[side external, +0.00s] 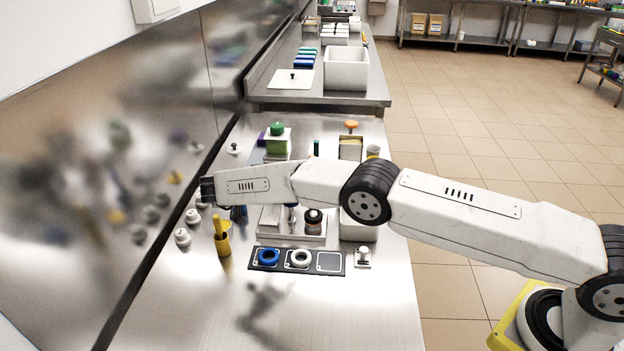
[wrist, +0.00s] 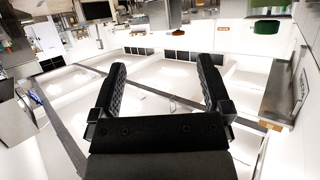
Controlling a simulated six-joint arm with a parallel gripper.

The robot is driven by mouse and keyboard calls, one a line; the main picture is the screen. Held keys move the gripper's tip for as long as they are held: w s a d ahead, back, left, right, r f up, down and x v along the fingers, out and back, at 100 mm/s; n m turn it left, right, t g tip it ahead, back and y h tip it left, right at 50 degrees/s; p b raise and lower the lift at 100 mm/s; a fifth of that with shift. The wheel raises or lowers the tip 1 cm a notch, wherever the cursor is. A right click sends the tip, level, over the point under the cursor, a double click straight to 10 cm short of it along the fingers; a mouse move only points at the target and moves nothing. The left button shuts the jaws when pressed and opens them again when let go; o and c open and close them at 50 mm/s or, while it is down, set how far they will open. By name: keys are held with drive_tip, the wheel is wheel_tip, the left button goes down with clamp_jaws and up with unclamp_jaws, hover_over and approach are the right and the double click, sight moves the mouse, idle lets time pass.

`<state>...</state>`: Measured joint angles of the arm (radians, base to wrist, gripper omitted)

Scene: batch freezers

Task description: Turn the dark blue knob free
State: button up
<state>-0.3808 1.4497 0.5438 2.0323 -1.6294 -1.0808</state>
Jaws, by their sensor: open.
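My gripper (side external: 207,189) is at the far left end of my raised arm, near the steel back wall and above the bench. In the wrist view my gripper (wrist: 162,65) has its two black jaws wide apart with nothing between them. A blue ring-shaped piece (side external: 268,257) sits in the left place of a dark three-place holder (side external: 330,262), below and right of the gripper. A small dark blue thing (side external: 238,214) shows just under my arm, partly hidden. I cannot tell which of these is the dark blue knob. No blue knob is clear in the wrist view.
A white ring (side external: 300,258) sits beside the blue one. A yellow holder (side external: 222,243) with upright handles, white knobs (side external: 182,237) and a dark-lidded jar (side external: 313,221) stand nearby. A green-topped container (side external: 277,143) stands behind my arm. The bench front is clear.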

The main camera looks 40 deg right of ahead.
drive_tip(key=shift+r, duration=0.7)
drive_tip(key=w+d+r+n+t+y, duration=0.2)
drive_tip(key=w+r+n+t, duration=0.15)
drive_tip(key=r+t, duration=0.25)
drive_tip(key=w+d+r+n+t+y, duration=0.3)
drive_tip(key=r+n+t, duration=0.15)
drive_tip(key=r, duration=0.25)
drive_tip(key=s+d+f+n+g+y, duration=0.1)
drive_tip(key=s+f+n+g+y, duration=0.1)
drive_tip(key=s, duration=1.1)
drive_tip(key=s+f+n+g+y, duration=0.3)
drive_tip(key=s+f+g, duration=0.1)
drive_tip(key=s, duration=0.9)
drive_tip(key=s+d+f+n+g+y, duration=0.1)
drive_tip(key=s+f+n+g+y, duration=0.2)
drive_tip(key=s, duration=1.1)
drive_tip(key=shift+d+f+n, duration=0.3)
drive_tip(key=shift+f, duration=0.15)
